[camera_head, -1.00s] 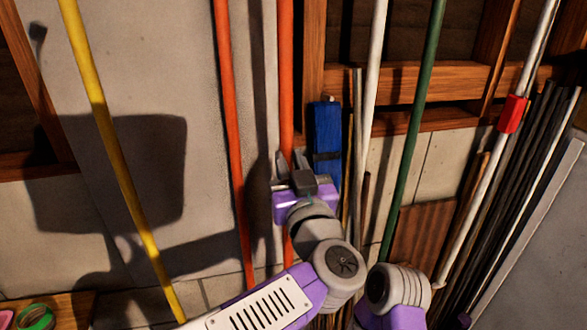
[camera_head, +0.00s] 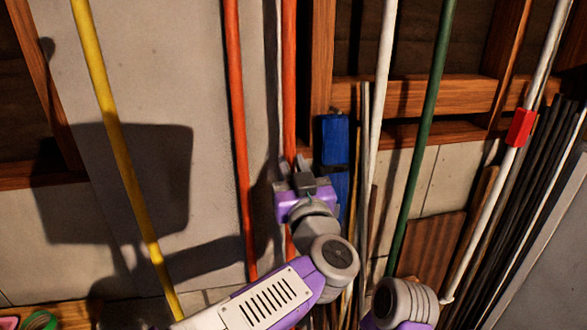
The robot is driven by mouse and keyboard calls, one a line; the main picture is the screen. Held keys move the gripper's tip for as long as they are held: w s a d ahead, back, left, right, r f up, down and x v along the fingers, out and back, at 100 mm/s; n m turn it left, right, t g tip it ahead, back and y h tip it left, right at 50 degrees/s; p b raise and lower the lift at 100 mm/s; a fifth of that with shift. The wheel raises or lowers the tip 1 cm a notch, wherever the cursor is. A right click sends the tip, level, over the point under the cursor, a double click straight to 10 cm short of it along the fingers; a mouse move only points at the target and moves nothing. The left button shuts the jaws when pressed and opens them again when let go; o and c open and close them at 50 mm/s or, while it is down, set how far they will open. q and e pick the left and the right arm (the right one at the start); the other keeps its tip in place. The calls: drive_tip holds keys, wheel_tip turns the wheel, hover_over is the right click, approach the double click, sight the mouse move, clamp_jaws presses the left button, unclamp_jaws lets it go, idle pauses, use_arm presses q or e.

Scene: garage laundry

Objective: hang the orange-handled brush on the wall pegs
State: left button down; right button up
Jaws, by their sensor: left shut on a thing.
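Two orange handles stand upright against the wall. My left gripper (camera_head: 302,178) is shut on the right-hand orange handle (camera_head: 289,80), which runs up out of the top of the head view. The other orange handle (camera_head: 236,130) stands a little to the left, apart from the gripper. No brush head shows on either handle; their lower ends are hidden or out of view. I cannot make out the wall pegs. My right gripper is not in view.
A blue object (camera_head: 334,140) is close to the right of my left gripper. A white pole (camera_head: 381,90), green pole (camera_head: 418,140) and red-banded white pole (camera_head: 520,127) stand to the right. A yellow pole (camera_head: 116,130) leans at left. Green tape (camera_head: 40,321) lies lower left.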

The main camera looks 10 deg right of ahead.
use_arm(q)
drive_tip(key=shift+f+b, duration=0.5)
drive_tip(key=shift+f, duration=0.3)
drive_tip(key=c, duration=0.9)
unclamp_jaws()
drive_tip(key=shift+c, duration=0.2)
drive_tip(key=shift+o, duration=0.2)
drive_tip(key=shift+f, duration=0.15)
drive_tip(key=shift+s, duration=0.1)
